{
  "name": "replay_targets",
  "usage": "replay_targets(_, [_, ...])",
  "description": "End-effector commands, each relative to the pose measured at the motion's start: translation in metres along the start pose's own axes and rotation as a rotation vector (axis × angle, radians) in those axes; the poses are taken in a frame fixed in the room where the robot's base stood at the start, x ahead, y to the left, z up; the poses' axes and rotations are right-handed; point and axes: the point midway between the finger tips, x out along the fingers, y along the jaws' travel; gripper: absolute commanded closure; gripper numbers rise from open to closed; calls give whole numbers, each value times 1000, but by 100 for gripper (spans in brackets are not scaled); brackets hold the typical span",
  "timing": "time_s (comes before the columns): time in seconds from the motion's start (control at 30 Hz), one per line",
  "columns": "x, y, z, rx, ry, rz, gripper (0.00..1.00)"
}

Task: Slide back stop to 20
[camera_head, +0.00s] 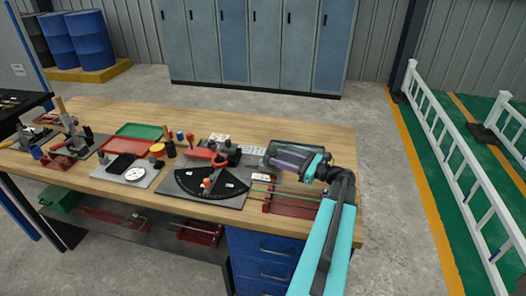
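A bench tool sits at the middle of the wooden table. It has a black fan-shaped scale plate (185,182), a red lever (217,161) and a dark block (233,154) at its back. A pale strip that looks like a ruler (253,150) runs right from the block. I cannot make out the back stop or any number on the scale for certain. My gripper (272,160) is at the end of my teal arm, over the right part of the table, to the right of the tool. Its fingers are too small and dark to tell open from shut.
Red racks with rods (291,206) lie at the table's front right. A round white dial (134,173), a green tray (138,131) and several small tools fill the left. Blue drawers (265,262) stand below. Lockers and a white railing (455,150) stand beyond.

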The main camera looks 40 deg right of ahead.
Motion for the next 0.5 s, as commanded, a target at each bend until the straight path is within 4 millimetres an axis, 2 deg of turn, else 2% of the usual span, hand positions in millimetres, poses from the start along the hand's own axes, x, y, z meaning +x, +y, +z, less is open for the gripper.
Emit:
replay_targets(0.3, [46,0,2,2,0,4,62])
replay_targets(0.5, [68,0,1,0,0,4,62])
